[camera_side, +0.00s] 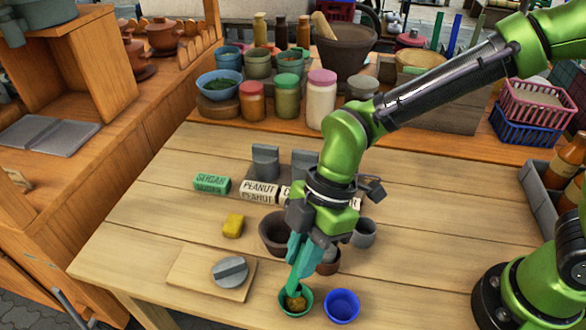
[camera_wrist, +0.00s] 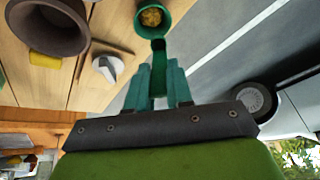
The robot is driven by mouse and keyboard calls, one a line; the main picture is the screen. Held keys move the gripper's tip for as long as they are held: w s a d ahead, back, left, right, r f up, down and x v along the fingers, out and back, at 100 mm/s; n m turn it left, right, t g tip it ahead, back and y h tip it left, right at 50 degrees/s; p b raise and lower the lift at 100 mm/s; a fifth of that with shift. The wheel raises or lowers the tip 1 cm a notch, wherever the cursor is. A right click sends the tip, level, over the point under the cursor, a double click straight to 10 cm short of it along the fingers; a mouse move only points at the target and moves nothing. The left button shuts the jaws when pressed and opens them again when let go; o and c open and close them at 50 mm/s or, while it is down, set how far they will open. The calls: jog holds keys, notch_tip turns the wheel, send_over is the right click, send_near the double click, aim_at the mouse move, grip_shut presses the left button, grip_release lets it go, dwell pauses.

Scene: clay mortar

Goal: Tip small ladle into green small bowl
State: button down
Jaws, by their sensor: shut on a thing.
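My gripper (camera_side: 297,267) is shut on the small ladle, reaching down at the table's front edge. In the wrist view the ladle's dark green handle (camera_wrist: 159,70) runs up from between the teal fingers (camera_wrist: 159,92). It meets a round green cup shape (camera_wrist: 140,23) holding yellow-brown stuff. In the side view the green small bowl (camera_side: 283,304) stands right below the fingertips, with yellow-brown stuff showing inside its rim. Ladle head and bowl overlap in green there; I cannot tell whether the stuff lies in the ladle or the bowl, nor how far the ladle is tilted.
A blue bowl (camera_side: 342,307) stands just right of the green one. A board (camera_side: 190,271) with a grey knobbed lid (camera_side: 229,271) lies left. A brown mortar (camera_side: 270,233), other small pots and a yellow block (camera_side: 233,225) sit behind. The table's left part is mostly clear.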

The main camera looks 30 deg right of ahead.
aim_at(290, 285)
jog(key=a+h, duration=0.1)
jog(key=r+h, duration=0.1)
jog(key=h, duration=0.1)
jog(key=a+r+t+h, duration=0.1)
jog(key=shift+s+a+r, duration=0.15)
jog(key=shift+s+a, duration=0.15)
jog(key=shift+r+h, duration=0.1)
jog(key=shift+h, duration=0.2)
